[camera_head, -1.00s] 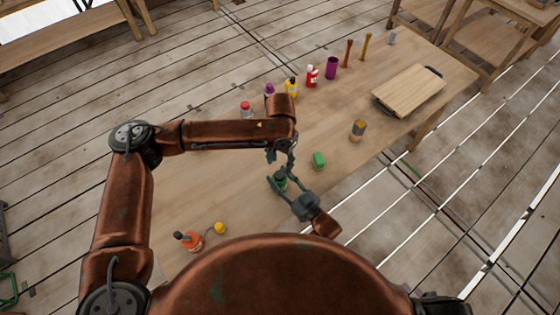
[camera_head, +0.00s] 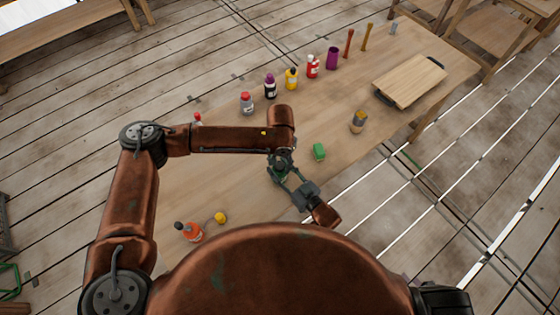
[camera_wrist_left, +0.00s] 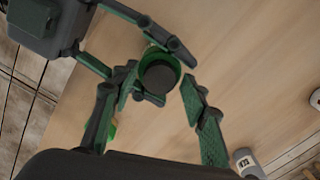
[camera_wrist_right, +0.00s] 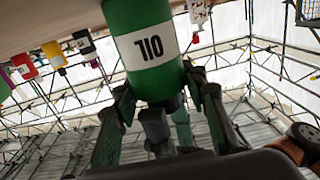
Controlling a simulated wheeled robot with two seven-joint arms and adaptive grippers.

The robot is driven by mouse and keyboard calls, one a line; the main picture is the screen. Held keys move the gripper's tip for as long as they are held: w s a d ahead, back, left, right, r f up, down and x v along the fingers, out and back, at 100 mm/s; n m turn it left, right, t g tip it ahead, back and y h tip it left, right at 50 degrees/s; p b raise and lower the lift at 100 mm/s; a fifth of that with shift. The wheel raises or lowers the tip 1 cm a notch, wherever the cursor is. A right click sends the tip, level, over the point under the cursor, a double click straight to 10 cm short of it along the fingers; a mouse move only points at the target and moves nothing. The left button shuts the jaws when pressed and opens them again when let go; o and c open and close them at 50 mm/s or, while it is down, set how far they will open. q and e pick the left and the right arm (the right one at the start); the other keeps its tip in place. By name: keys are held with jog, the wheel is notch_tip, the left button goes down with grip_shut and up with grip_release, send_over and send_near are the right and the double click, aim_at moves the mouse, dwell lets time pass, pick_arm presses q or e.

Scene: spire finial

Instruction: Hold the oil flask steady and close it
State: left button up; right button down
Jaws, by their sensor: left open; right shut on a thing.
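The oil flask (camera_wrist_right: 145,45) is green with a white OIL label in the right wrist view. It also shows in the left wrist view (camera_wrist_left: 176,64), with a dark round top (camera_wrist_left: 160,78); I cannot tell whether that is a loose or fitted cap. My right gripper (camera_head: 282,176) is shut on the flask's body from the side. My left gripper (camera_wrist_left: 155,98) is open, its fingers on either side of the dark top. In the head view my left wrist hides most of the flask.
A green block (camera_head: 318,151) lies just right of the flask. Several bottles, including a red one (camera_head: 313,66), line the far edge. A board (camera_head: 409,82) and a tin (camera_head: 358,121) stand right.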

pick_arm(q)
jog(key=shift+c, duration=0.3)
grip_shut()
jog(key=m, duration=0.6)
jog(key=shift+m, duration=0.4)
jog(key=shift+o, duration=0.7)
grip_release()
jog(key=shift+r, duration=2.25)
